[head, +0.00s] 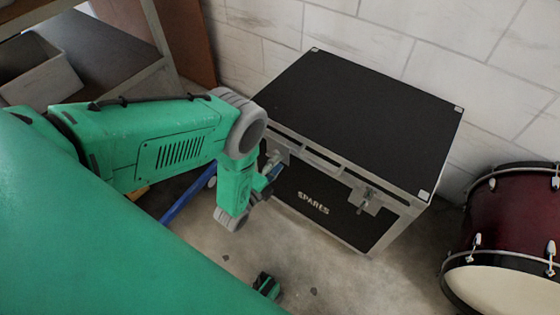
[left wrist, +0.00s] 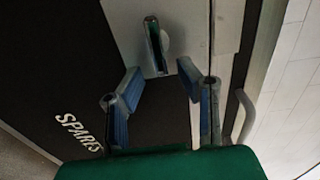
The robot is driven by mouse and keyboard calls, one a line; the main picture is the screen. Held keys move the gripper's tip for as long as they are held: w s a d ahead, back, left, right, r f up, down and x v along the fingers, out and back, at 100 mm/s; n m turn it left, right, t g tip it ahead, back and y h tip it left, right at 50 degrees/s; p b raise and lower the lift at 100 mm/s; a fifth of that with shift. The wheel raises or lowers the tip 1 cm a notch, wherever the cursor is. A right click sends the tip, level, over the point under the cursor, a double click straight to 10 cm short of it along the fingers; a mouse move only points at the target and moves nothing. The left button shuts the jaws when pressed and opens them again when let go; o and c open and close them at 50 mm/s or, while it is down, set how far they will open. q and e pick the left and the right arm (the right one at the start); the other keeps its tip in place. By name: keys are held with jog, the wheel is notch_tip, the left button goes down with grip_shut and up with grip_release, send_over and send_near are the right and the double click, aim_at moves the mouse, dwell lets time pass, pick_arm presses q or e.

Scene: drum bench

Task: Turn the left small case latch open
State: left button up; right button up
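The black SPARES case (head: 365,105) with silver edging stands on the floor against the wall. Its left latch (head: 273,158) is on the front near the lid seam, partly hidden by my gripper in the head view. In the left wrist view the latch (left wrist: 155,45) is a small upright tab on a pale metal plate, roughly in line with the lid seam. My left gripper (head: 265,182) is in front of this latch. In the left wrist view its fingers (left wrist: 158,82) are apart and empty, with the latch just beyond the tips.
A right latch (head: 370,196) is on the same case front. A dark red drum (head: 510,235) stands at the right. A shelf with a grey bin (head: 40,75) is at the upper left. A blue bar (head: 188,197) shows below my left arm. Bare floor lies before the case.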

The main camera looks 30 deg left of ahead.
pick_arm(q)
jog(key=s, duration=0.6)
jog(key=shift+a, duration=0.2)
jog(key=s+r+n+g+p, duration=0.3)
jog(key=s+r+n+g, duration=0.4)
jog(key=s, duration=0.4)
jog(key=s+d+r+n+g+y+p, duration=0.1)
jog(key=s+r+n+g+p, duration=0.1)
jog(key=s+r+n+g, duration=0.5)
jog(key=s+n+g, duration=0.3)
jog(key=s+n, duration=0.1)
jog(key=shift+s+d+y+p, duration=0.2)
jog(key=shift+y+p, duration=0.1)
jog(key=shift+p, duration=0.1)
jog(key=shift+w, duration=0.15)
dwell(0.4)
